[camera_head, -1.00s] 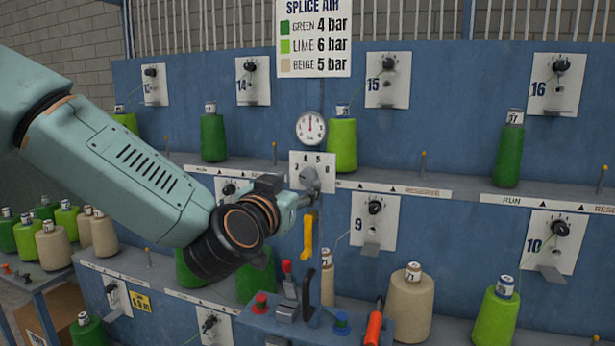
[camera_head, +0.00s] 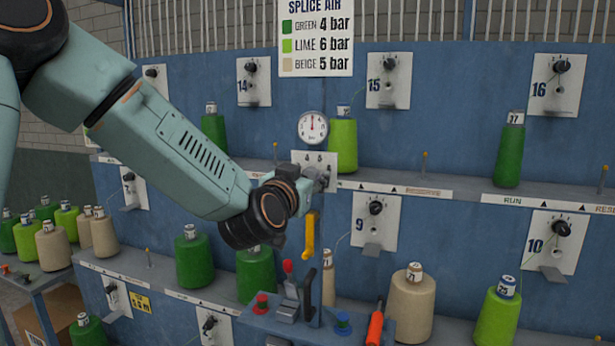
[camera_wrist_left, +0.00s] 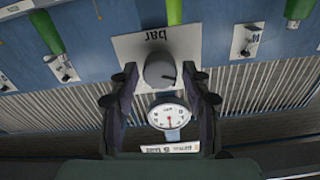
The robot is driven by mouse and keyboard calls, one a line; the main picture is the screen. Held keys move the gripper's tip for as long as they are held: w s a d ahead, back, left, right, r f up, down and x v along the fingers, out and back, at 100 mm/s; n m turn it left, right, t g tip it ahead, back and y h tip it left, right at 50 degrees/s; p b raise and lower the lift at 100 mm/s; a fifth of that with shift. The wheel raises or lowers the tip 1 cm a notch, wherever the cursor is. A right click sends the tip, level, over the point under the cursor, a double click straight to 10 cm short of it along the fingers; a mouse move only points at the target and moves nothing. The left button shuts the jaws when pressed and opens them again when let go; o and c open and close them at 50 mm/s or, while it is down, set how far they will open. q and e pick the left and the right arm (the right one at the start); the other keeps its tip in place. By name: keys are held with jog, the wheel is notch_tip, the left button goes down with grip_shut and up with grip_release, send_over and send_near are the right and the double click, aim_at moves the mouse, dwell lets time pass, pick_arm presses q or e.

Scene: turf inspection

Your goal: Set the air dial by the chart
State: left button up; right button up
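The air dial is a grey knob (camera_wrist_left: 160,70) on a white plate (camera_head: 312,158) marked 4, 5 and 6. In the head view my left gripper (camera_head: 318,178) is at the knob and partly hides it. In the left wrist view the open fingers (camera_wrist_left: 160,76) stand on either side of the knob, with a gap visible at each side. The chart (camera_head: 316,40) reads green 4 bar, lime 6 bar, beige 5 bar. A round gauge (camera_head: 313,128) above the plate has its needle pointing about straight up. My right gripper is not in view.
A lime cone (camera_head: 342,146) stands just right of the gauge. A yellow handle (camera_head: 310,236) hangs below the dial. A blue splicer unit (camera_head: 300,325) with levers and red and blue buttons sits lower down. Cones and numbered knob plates line the blue machine.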

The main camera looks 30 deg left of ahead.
pick_arm(q)
jog(key=shift+a+f, duration=0.1)
jog(key=shift+a, duration=0.3)
jog(key=c, duration=0.3)
jog(key=shift+d, duration=0.45)
jog(key=c, duration=0.3)
jog(key=shift+w, duration=0.1)
jog(key=c, duration=0.3)
jog(key=shift+r+m, duration=0.2)
jog(key=shift+m, duration=0.1)
jog(key=m+p, duration=0.2)
jog(key=m, duration=0.2)
jog(key=shift+d+m+p, duration=0.1)
jog(key=shift+m+p, duration=0.25)
jog(key=shift+m, duration=1.65)
